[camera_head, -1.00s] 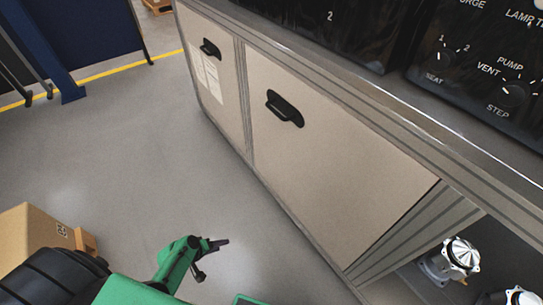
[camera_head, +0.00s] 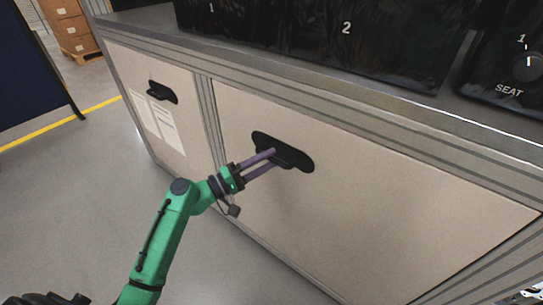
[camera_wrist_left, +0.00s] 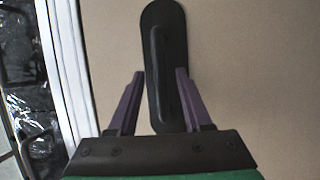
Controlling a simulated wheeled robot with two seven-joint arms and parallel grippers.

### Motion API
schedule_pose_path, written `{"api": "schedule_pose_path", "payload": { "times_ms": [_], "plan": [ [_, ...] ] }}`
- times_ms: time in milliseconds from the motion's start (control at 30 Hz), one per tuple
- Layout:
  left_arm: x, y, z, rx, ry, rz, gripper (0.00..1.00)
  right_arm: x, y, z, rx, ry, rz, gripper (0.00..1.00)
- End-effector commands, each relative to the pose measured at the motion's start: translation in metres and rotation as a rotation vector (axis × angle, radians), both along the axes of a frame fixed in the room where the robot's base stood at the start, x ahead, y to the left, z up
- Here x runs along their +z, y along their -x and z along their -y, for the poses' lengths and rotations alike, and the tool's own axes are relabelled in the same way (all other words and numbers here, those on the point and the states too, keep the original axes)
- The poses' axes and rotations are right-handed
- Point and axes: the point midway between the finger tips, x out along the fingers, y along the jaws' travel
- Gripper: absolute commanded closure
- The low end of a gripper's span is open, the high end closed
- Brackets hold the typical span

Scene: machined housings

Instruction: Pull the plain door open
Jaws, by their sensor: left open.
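The plain door (camera_head: 360,210) is a beige panel without papers, flush in its frame, so it looks shut. Its black recessed handle (camera_head: 298,157) sits near the panel's upper left. My left gripper (camera_head: 273,160) reaches the handle from the left, its two purple fingers apart. In the left wrist view the handle (camera_wrist_left: 163,60) stands lengthwise between the open fingers (camera_wrist_left: 160,73), one on each side. I cannot tell whether the fingers touch it. My right gripper is not in view.
Left of the plain door is another door (camera_head: 185,128) with papers on it and its own black handle (camera_head: 161,92). Black control boxes (camera_head: 330,40) stand on the cabinet top. Grey floor (camera_head: 70,200) lies open at the left. Boxes on a pallet (camera_head: 75,28) stand far back.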

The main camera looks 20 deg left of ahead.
Motion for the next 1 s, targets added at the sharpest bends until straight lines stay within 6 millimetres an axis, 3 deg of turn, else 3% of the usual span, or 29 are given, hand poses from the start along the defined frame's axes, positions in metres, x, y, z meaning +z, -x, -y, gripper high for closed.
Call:
{"api": "schedule_pose_path", "payload": {
  "times_ms": [133,367,500,1000],
  "plan": [
    [0.0028,-0.0104,0.0103,0.0,0.0,0.0,0.5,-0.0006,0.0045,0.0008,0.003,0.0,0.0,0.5],
    [0.0017,-0.0112,0.0111,0.001,-0.001,-0.002,0.5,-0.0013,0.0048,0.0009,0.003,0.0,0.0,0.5],
    [0.0017,-0.0111,0.0109,0.001,-0.001,-0.001,1.0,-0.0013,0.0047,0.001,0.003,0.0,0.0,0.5],
    [0.0014,-0.0109,0.0107,0.001,-0.001,-0.002,1.0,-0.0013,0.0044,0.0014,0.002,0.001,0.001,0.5]
  ]
}}
